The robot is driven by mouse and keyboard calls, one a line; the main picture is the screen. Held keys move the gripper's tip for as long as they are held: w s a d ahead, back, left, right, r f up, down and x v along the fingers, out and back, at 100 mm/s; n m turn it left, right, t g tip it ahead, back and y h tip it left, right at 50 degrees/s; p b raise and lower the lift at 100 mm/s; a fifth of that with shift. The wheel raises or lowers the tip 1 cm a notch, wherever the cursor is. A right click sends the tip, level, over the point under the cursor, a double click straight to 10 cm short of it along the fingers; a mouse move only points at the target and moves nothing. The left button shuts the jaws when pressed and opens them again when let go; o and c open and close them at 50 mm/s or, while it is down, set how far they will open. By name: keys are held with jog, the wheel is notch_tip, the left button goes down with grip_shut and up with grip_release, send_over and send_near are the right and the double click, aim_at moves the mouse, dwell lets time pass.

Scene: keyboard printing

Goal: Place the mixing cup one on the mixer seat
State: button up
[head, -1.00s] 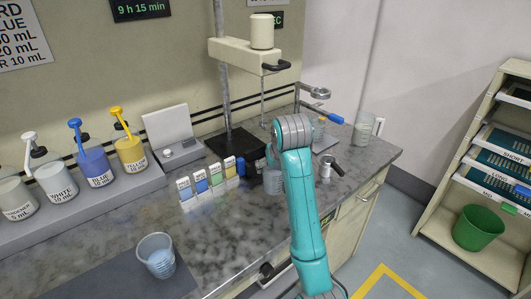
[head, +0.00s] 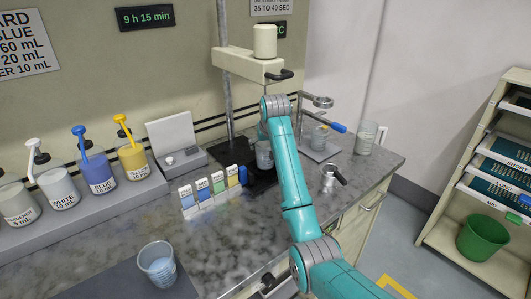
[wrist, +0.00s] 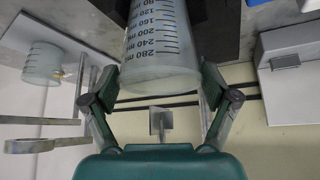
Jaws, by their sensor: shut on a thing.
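A clear, graduated mixing cup (head: 264,157) is in my gripper, partly hidden behind my arm in the head view. In the wrist view the cup (wrist: 162,45) fills the top middle, its mL scale upside down, between the two fingers of my gripper (wrist: 160,82). The mixer is a cream head (head: 245,65) on a grey post, with a dark base (head: 230,148) below it. The cup is at the base's front right, lower than the mixer head. I cannot tell whether it touches the seat.
A ring stand (head: 318,145) and metal pot (head: 329,178) are close right of my arm. The front middle counter is clear.

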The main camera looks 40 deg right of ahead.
jog(key=shift+f, duration=1.7)
jog(key=shift+f, duration=0.1)
jog(key=o, duration=1.1)
jog(key=shift+o, duration=0.2)
jog(key=shift+s+r, duration=0.1)
jog(key=shift+r, duration=0.2)
jog(key=v, duration=1.1)
jog(key=shift+s+r, duration=0.2)
jog(key=shift+a, duration=0.15)
